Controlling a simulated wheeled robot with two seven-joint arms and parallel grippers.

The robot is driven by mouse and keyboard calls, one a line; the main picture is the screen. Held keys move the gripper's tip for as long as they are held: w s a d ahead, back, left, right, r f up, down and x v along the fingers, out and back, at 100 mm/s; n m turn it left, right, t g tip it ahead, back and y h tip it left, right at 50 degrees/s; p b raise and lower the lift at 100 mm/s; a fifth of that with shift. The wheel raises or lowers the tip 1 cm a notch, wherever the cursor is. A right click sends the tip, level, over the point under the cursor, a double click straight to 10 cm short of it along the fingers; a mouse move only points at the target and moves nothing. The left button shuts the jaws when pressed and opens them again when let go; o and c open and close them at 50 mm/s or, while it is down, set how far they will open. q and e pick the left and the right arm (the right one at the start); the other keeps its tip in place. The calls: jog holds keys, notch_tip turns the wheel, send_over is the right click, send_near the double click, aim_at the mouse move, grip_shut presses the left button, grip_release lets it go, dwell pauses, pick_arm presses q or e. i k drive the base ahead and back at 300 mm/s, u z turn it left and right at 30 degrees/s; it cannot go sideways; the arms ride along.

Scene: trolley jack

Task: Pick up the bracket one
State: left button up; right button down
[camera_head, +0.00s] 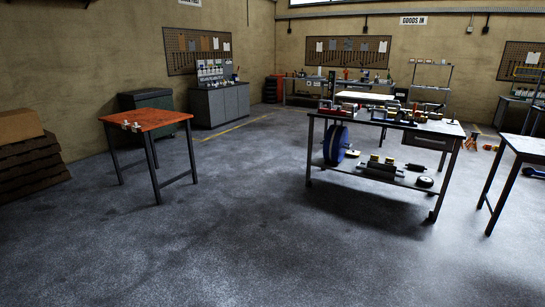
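Neither of my grippers is in the head view. Small pale metal pieces (131,126) sit at the front left edge of an orange-topped table (163,118). They are too small to tell whether one is a bracket. Several small red, yellow and dark parts (385,113) lie on top of the workbench (447,128) at centre right. I cannot tell whether a bracket is among them.
Open grey floor (240,230) fills the foreground. The workbench's lower shelf (345,165) holds a blue wheel (336,145) and several parts. Another table (528,146) stands at the right edge. Stacked brown boards (30,165) are at far left. Grey cabinets (220,104) line the back wall.

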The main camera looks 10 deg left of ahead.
aim_at(134, 128)
jog(key=i, duration=2.55)
jog(key=u, duration=0.2)
jog(key=i, duration=2.65)
jog(key=u, duration=0.8)
jog(key=i, duration=2.7)
jog(key=u, duration=1.65)
jog(key=i, duration=1.7)
jog(key=u, duration=0.65)
